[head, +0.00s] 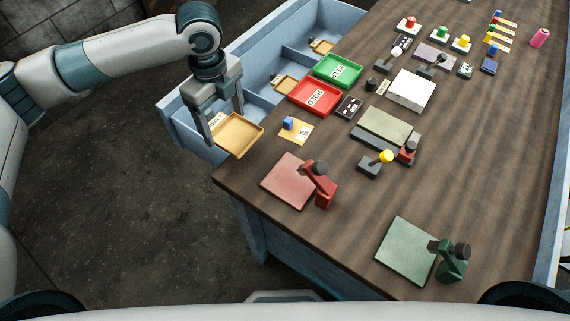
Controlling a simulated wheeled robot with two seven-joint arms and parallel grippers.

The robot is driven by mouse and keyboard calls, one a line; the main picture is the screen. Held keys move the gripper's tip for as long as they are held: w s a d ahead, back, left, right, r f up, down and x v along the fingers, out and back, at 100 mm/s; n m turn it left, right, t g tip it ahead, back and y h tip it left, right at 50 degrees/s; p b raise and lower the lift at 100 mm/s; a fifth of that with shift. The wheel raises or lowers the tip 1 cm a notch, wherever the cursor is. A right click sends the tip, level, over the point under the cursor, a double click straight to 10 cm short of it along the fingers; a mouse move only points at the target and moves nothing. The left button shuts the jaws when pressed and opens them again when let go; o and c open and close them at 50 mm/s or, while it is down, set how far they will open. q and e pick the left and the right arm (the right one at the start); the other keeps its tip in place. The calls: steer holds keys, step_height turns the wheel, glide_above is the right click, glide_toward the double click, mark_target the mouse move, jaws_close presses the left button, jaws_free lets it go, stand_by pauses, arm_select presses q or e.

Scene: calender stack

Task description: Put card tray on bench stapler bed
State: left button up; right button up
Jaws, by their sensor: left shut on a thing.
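A shallow tan tray (237,136) with a small white label is in my left gripper (222,128), past the left edge of the bench. The gripper is shut on the tray and holds it near level, in front of the open drawers. Flat beds with lever heads stand on the bench: a red bed (287,180) with a red head (319,184), a green bed (406,251) with a green head (451,258), and a grey-green bed (386,126) with a small red head (408,151). I cannot tell which one is the bench stapler. My right gripper is not in view.
Open blue drawers (172,108) hold other small tan trays (285,85). A red tray (315,97), a green tray (338,70) and a card with a blue block (288,123) lie near. A yellow-knobbed lever (386,156) stands mid-bench.

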arm_select(q)
steer(key=s+d+p, duration=0.1)
steer(key=d, duration=0.1)
steer(key=s+d, duration=0.2)
steer(key=shift+s+d+r+p, duration=0.2)
steer(key=shift+d+p, duration=0.1)
steer(key=shift+p, duration=0.05)
steer(key=p, duration=0.3)
glide_above(282, 172)
steer(key=shift+f, duration=0.15)
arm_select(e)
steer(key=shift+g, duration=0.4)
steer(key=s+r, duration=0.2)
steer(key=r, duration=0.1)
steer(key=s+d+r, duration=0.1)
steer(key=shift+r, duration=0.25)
arm_select(q)
steer(key=shift+f, duration=0.1)
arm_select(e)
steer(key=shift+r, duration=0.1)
arm_select(q)
step_height(282, 172, down, 2)
steer(key=shift+f+p, duration=0.15)
steer(key=shift+p, duration=0.7)
steer(key=shift+f, duration=0.55)
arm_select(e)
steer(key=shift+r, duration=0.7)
